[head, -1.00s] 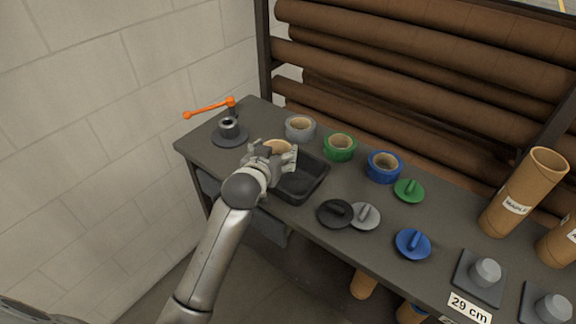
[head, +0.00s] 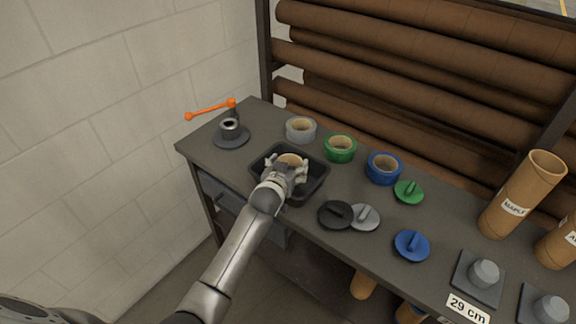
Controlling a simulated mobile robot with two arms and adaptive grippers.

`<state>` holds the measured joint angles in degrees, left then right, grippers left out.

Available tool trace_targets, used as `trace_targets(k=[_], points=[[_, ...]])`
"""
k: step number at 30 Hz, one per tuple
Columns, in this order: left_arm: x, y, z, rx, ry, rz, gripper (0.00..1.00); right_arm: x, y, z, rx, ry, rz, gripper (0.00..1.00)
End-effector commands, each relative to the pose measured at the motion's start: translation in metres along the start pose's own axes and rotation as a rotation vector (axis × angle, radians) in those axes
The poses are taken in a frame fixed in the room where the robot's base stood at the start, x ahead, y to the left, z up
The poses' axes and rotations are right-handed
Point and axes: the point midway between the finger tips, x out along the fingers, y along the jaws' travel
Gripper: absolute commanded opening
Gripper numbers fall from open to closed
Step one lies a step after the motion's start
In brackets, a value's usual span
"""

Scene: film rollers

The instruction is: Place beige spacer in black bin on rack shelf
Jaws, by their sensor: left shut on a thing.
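The beige spacer (head: 291,159) is a tan round piece, partly hidden by my gripper. My left gripper (head: 290,166) is shut on it and holds it over or inside the black bin; the exact height is hard to tell. The black bin (head: 317,186) is a shallow open tray on the dark shelf top, and my gripper covers its middle. My right gripper is not in view.
On the dark shelf (head: 215,163), grey (head: 301,138), green (head: 341,156) and blue (head: 384,178) tape rolls stand behind and right of the bin. A black lid (head: 335,222) lies to its right. A round fixture with an orange handle (head: 209,109) is at left.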

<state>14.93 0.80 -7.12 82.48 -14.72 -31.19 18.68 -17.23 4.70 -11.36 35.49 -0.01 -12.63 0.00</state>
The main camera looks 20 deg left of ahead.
Motion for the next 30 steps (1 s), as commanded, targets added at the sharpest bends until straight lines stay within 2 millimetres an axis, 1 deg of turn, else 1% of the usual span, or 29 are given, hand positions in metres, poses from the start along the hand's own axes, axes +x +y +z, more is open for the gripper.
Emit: trace_targets(k=[6, 17, 21, 22, 26, 30], points=[[0.0, 0.0, 0.0, 0.0, 0.001, 0.0, 0.47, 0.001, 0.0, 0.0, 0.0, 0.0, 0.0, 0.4], [0.004, 0.0, 0.011, 0.0, 0.0, 0.0, 0.47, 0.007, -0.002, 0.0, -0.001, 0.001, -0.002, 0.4], [0.004, 0.0, 0.011, 0.0, 0.0, 0.0, 0.47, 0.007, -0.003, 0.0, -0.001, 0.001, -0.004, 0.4], [0.004, 0.0, 0.012, 0.0, -0.001, 0.0, 0.76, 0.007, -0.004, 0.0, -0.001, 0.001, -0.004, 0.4], [0.004, 0.0, 0.012, 0.0, -0.002, -0.001, 0.93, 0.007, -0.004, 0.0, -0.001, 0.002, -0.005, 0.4], [0.004, -0.001, 0.013, 0.0, -0.003, -0.002, 0.94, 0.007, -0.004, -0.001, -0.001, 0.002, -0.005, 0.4]])
